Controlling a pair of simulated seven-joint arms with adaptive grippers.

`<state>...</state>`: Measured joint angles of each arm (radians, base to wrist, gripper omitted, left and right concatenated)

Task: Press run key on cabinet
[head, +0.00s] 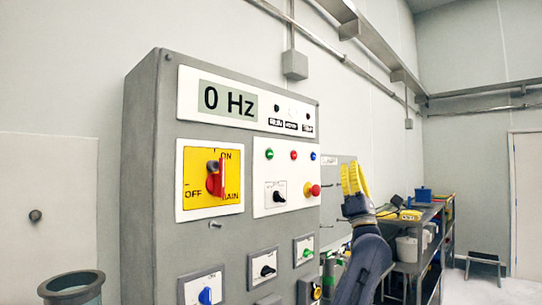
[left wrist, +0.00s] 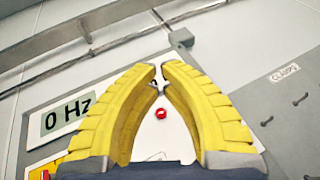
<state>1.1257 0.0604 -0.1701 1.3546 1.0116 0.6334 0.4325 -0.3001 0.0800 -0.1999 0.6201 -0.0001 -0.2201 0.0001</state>
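The grey cabinet (head: 143,180) carries a white top panel with a display (head: 228,103) reading "0 Hz". Right of the display is a small dark round key (head: 277,108) above a label that seems to read RUN; two more small round keys are beside it. My left gripper (head: 352,168) is right of the cabinet's face, fingers up, apart from the key in the picture. In the left wrist view its yellow fingers (left wrist: 159,68) curve together, tips nearly meeting with a thin gap and nothing held. They hide part of the panel. The right gripper is not in view.
Below the display are a yellow plate with a red rotary switch (head: 215,178), a white panel with coloured lamps, a red knob (head: 312,190) and several small switches. A grey shelf bench (head: 432,235) stands behind at right. A grey round vessel (head: 72,288) is at lower left.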

